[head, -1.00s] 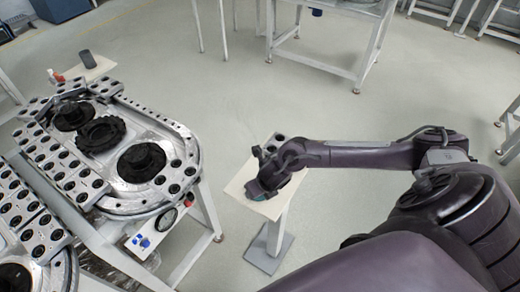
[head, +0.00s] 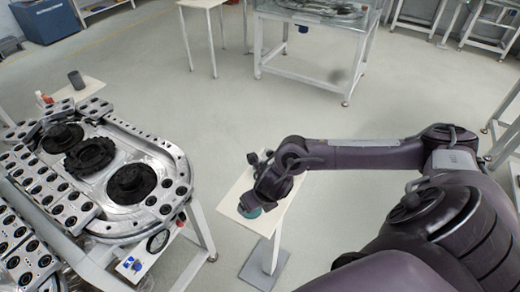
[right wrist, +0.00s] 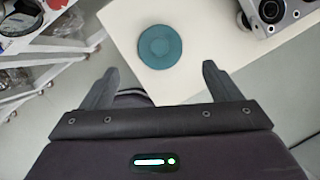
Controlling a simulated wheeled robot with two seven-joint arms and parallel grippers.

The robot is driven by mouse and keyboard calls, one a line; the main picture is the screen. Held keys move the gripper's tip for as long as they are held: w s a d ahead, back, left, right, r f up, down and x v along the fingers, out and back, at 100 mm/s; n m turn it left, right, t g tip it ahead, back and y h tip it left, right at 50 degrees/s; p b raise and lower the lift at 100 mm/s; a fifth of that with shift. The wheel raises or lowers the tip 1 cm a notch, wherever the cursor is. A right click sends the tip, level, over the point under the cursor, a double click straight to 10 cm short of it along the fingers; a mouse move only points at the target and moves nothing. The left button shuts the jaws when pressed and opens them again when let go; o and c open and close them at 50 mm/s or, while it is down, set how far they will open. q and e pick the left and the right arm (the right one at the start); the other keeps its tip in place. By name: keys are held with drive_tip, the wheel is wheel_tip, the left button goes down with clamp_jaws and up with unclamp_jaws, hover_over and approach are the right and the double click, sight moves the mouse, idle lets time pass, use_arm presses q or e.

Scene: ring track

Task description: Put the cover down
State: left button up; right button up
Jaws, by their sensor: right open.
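The gripper hides the rest of the cover there. My left gripper is not in view.
A ring track machine (head: 100,160) with black round parts stands to the left. Open floor (head: 200,110) lies beyond, with a workbench (head: 310,50) at the back.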

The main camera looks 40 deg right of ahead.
drive_tip(key=v, duration=0.5)
drive_tip(key=shift+w, duration=0.1)
idle(0.3)
